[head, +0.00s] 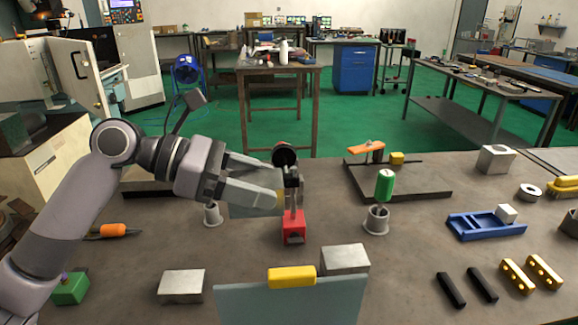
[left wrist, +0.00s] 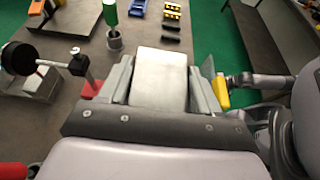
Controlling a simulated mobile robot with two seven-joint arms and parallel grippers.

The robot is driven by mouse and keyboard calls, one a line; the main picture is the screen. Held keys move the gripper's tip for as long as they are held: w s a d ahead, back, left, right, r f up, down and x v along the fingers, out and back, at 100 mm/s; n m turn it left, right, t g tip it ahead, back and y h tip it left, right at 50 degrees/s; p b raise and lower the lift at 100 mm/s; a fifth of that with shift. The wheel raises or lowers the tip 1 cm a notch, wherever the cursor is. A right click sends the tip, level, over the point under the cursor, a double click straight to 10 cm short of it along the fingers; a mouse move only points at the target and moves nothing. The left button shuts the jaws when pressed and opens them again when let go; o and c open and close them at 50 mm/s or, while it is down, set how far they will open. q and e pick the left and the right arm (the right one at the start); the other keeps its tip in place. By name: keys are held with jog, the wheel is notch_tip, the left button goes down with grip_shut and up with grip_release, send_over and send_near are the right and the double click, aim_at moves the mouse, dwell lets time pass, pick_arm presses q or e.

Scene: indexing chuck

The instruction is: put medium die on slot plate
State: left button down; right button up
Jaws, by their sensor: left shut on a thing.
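My left gripper (head: 282,192) is shut around a silver block (left wrist: 158,80), apparently the medium die; its jaws flank the block in the left wrist view. In the head view the gripper hides most of the block. The gripper is left of and beside a red-based stand (head: 293,228) with a dark round dial. I cannot tell for sure which thing is the slot plate. A flat dark plate (head: 430,192) with an orange clamp lies at the back right. My right arm (left wrist: 265,82) shows small in the left wrist view; its gripper's state is unclear.
Silver blocks stand at front left (head: 181,286), front centre (head: 346,260) and back right (head: 496,159). A grey panel (head: 290,303) with a yellow handle stands at the front edge. A cup (head: 376,221) with a green-handled tool and a blue tray (head: 480,228) are on the right.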

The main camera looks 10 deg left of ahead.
pick_arm(q)
jog(key=s+a+f+n+t, duration=0.1)
jog(key=a+f, duration=0.1)
jog(key=f, duration=0.2)
jog(key=s+a+f+n+t+y, duration=0.1)
jog(key=s+a+f, duration=0.1)
jog(key=f, duration=0.3)
jog(key=s+a+f+n+t+y, duration=0.1)
jog(key=s+a+f+n+t, duration=0.1)
jog(key=a+f, duration=0.2)
jog(key=shift+s+a+f, duration=0.2)
jog(key=shift+a+f, duration=0.05)
jog(key=shift+f, duration=0.3)
pick_arm(e)
jog(key=shift+c, duration=0.2)
jog(key=c, duration=0.3)
pick_arm(q)
jog(key=shift+s+a+f, duration=0.1)
